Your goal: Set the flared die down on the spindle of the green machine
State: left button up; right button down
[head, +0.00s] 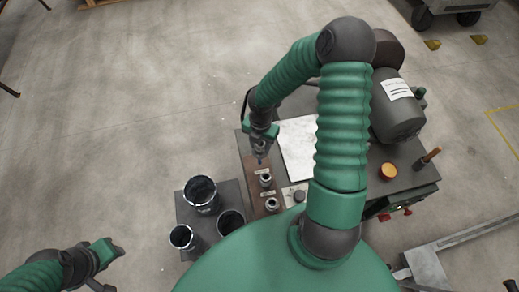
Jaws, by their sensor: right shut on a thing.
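My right gripper (260,133) is shut on a small dark metal die (259,148), which I take to be the flared die. It is at the far end of a brown board (254,171); I cannot tell whether the die touches the board. Two more small metal dies, one in the middle (265,180) and one nearer (272,204), stand on the board. A machine with a grey motor-like cylinder (397,120) stands on the right; my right arm covers part of it, and I cannot make out its spindle. My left gripper (107,252) is at lower left, away from the dies.
Dark cylindrical ducts (201,194) stand on a dark plate (186,211) left of the board. A white sheet (297,148) lies on the bench. An orange-topped button (388,171) and a brown-handled tool (431,156) are at right. A grey pallet-jack-like frame (425,270) is at lower right.

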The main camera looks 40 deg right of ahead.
jog(key=s+d+m+p, duration=0.1)
jog(key=s+d+m, duration=0.2)
jog(key=d, duration=0.3)
jog(key=s+d+f+m+p, duration=0.1)
jog(key=s+d+m, duration=0.2)
jog(key=s+d, duration=0.3)
jog(key=s+d+m+p, duration=0.2)
jog(key=s+d, duration=0.2)
jog(key=d, duration=0.3)
jog(key=shift+s+f+m, duration=0.3)
jog(key=shift+f+m, duration=0.05)
jog(key=shift+m, duration=0.05)
jog(key=shift+s+f, duration=0.1)
jog(key=shift+f, duration=0.05)
jog(key=f+b, duration=0.2)
jog(key=b, duration=0.1)
jog(key=shift+a+f, duration=0.3)
jog(key=shift+f, duration=0.05)
jog(key=shift+d+f+b, duration=0.15)
jog(key=shift+f+b, duration=0.4)
jog(key=shift+f, duration=0.45)
jog(key=shift+d+f+b, duration=0.15)
jog(key=shift+f+b, duration=0.35)
jog(key=shift+f, duration=0.45)
jog(key=shift+a, duration=0.1)
jog(key=shift+a, duration=0.1)
jog(key=shift+f, duration=0.15)
